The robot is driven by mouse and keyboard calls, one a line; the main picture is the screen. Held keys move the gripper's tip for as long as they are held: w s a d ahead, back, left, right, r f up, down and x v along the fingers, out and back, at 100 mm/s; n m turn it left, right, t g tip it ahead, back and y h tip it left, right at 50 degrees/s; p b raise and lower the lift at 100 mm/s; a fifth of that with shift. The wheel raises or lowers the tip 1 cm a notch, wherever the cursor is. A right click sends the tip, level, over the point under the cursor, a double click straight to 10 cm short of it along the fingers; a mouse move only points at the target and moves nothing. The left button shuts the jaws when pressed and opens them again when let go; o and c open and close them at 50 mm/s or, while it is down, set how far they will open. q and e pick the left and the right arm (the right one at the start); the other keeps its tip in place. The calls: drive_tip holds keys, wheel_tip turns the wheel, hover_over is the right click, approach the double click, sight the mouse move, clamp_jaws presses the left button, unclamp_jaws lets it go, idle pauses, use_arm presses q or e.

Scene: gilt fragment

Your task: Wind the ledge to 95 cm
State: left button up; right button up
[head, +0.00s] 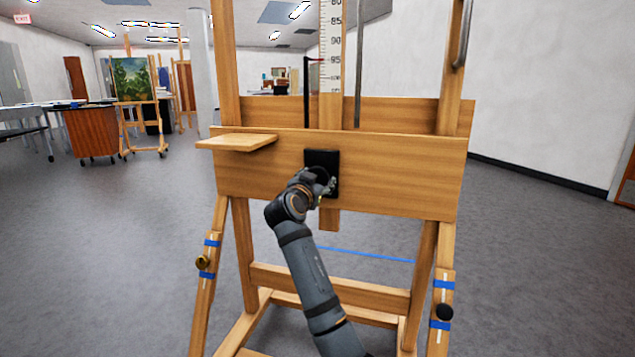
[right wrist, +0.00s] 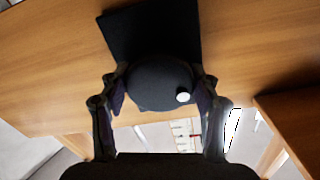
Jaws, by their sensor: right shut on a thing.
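A wooden easel holds a wide wooden ledge (head: 400,175) across its uprights. An upright scale strip (head: 330,45) with printed numbers stands behind the ledge. A thin black pointer (head: 306,90) rises from the ledge, and its bent tip lies close to the 95 mark; the exact reading is too small to tell. A black plate (head: 331,160) is on the ledge's front, and it also shows in the right wrist view (right wrist: 150,35). My right gripper (head: 322,183) is shut on a round dark knob (right wrist: 158,82) with a white dot, in front of the plate. My left gripper is out of view.
A small wooden shelf (head: 237,142) juts from the ledge's left end. The easel's front legs carry knobs (head: 444,312) and blue tape. Behind left stand a painting on another easel (head: 132,80) and a wooden cabinet (head: 92,133). Grey floor is clear around the easel.

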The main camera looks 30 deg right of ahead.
drive_tip(key=shift+f, duration=0.1)
idle(0.3)
drive_tip(key=o, duration=1.2)
drive_tip(key=shift+c, duration=0.2)
drive_tip(key=v, duration=1.2)
